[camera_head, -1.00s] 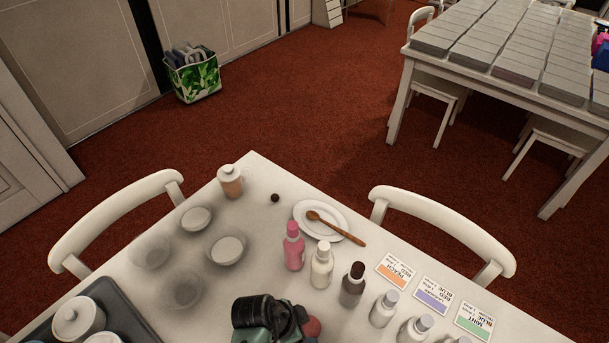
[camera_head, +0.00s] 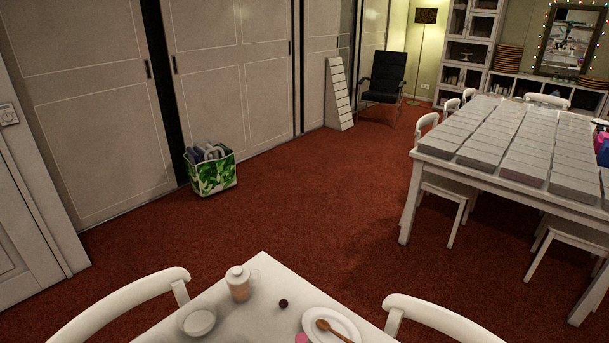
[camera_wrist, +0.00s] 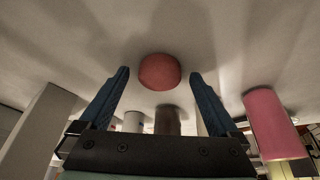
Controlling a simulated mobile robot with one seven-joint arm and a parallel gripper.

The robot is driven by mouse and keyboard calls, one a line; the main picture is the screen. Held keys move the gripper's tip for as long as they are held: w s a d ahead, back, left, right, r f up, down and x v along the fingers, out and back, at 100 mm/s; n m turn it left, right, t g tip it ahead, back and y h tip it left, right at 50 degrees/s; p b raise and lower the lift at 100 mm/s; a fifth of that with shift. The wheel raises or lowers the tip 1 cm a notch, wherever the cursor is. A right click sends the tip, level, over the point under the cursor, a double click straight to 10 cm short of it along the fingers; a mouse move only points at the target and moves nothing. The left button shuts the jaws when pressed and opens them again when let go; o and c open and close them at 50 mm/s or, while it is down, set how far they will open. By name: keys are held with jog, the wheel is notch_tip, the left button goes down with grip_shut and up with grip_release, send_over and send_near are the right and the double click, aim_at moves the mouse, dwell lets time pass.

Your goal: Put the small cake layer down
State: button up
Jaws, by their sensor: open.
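In the wrist view a red, rounded piece (camera_wrist: 159,72), which looks like the small cake layer, rests against the pale tabletop (camera_wrist: 60,50), which appears at the top of the picture. My gripper (camera_wrist: 159,76) is open. Its two blue fingers stand on either side of the red piece, with a visible gap on both sides. The head view shows neither my gripper nor the red piece now.
A pink bottle (camera_wrist: 272,123) stands right of my fingers in the wrist view, with a dark bottle (camera_wrist: 167,119) and a white one (camera_wrist: 134,121) behind the red piece. In the head view, a peach bottle (camera_head: 238,284), bowl (camera_head: 199,321) and plate with spoon (camera_head: 346,321) show.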

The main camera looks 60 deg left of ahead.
jog(key=v, duration=1.2)
jog(key=shift+p, duration=0.35)
jog(key=shift+s, duration=0.1)
jog(key=w+a+r+t+y, duration=0.3)
jog(key=w+r+t+y, duration=0.15)
jog(key=w+r, duration=1.2)
jog(key=w+d+r+t, duration=0.2)
jog(key=w+r+t, duration=0.15)
jog(key=r, duration=0.45)
jog(key=w+d+r+t, duration=0.2)
jog(key=w+d+r, duration=0.15)
jog(key=r, duration=0.35)
jog(key=d+r+n+t, duration=0.1)
jog(key=d+r+t, duration=0.4)
jog(key=r, duration=0.6)
jog(key=d+r+n+t, duration=0.1)
jog(key=d+r+t, duration=0.1)
jog(key=d+r, duration=0.65)
jog(key=s+d+r+t+h, duration=0.1)
jog(key=s+d+r+t, duration=0.2)
jog(key=r, duration=0.5)
jog(key=s+d+r+t+h, duration=0.2)
jog(key=s+r, duration=0.3)
jog(key=r, duration=0.3)
jog(key=shift+s+d+r+n+t, duration=0.3)
jog(key=shift+d+r+t, duration=0.1)
jog(key=shift+d+t, duration=0.2)
